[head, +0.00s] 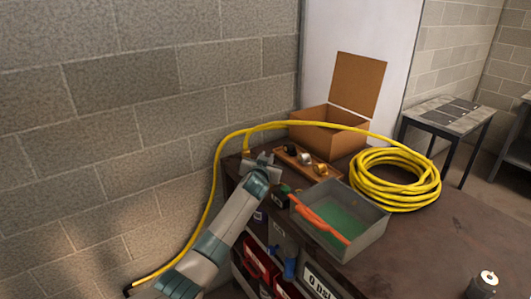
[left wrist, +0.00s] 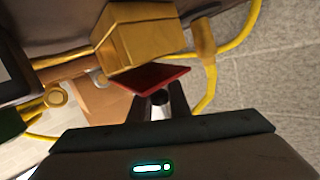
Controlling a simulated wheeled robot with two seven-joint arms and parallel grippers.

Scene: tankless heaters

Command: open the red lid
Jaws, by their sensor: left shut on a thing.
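The red lid (left wrist: 158,74) shows in the left wrist view as a small, flat, dark red plate beside a brass block (left wrist: 140,38). My left gripper (left wrist: 158,92) is shut on the red lid, with its fingers at the plate's near side. In the head view my left gripper (head: 262,163) is at the back left corner of the workbench, near the yellow hose's end. The red lid cannot be made out there, as the gripper and its wrist cover that spot. My right gripper is in neither view.
On the workbench (head: 440,238) stand a metal tray (head: 362,238) with an orange-red bar, an open cardboard box (head: 325,138) and a coiled yellow hose (head: 425,190). A block wall (head: 120,100) rises close behind my left arm. The bench's right part is mostly clear.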

